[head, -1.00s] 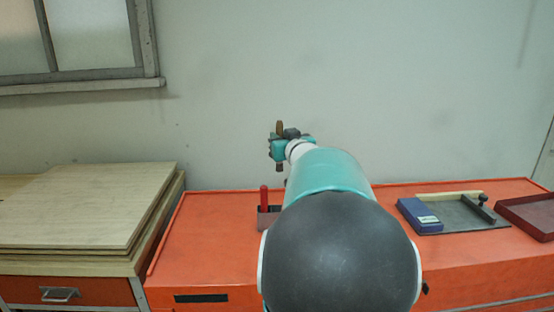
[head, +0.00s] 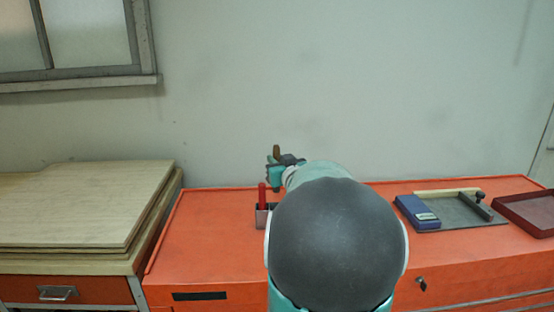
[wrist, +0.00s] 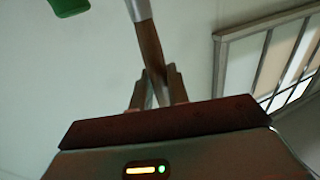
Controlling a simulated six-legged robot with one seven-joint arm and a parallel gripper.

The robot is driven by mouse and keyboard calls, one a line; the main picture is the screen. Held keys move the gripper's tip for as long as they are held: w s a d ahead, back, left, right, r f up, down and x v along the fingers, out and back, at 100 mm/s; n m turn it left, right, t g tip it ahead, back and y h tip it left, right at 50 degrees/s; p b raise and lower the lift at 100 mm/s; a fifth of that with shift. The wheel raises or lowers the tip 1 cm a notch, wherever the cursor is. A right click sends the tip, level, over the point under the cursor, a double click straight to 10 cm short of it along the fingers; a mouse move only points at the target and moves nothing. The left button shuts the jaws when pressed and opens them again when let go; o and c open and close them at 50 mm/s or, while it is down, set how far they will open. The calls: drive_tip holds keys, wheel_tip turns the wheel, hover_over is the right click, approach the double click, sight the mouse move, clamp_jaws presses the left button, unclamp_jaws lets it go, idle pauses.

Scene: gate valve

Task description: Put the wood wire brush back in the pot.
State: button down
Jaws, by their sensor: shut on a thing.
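My gripper (head: 274,174) is shut on the wood wire brush (head: 276,152) and holds it above the workbench. The brush's brown end rises above the jaws; its lower part is hidden in the head view. In the wrist view the brown wooden handle (wrist: 150,48) runs up from between my two fingers (wrist: 157,88), with a pale grey part at the top edge. The pot (head: 262,218) is a small grey holder on the orange bench, just below my gripper in the picture. A red-handled tool (head: 262,195) stands in it. My arm hides the pot's right side.
The orange bench (head: 200,240) is clear left of the pot. A grey tray (head: 465,213) with a blue box (head: 416,211) and a dark red tray (head: 527,212) lie at the right. Stacked boards (head: 85,205) stand at the left. A wall is behind.

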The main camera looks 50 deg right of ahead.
drive_tip(key=shift+f, duration=5.2)
drive_tip(key=c, duration=1.3)
unclamp_jaws()
drive_tip(key=shift+s, duration=0.1)
drive_tip(key=v, duration=1.3)
drive_tip(key=shift+s+a, duration=0.15)
drive_tip(key=shift+s, duration=0.1)
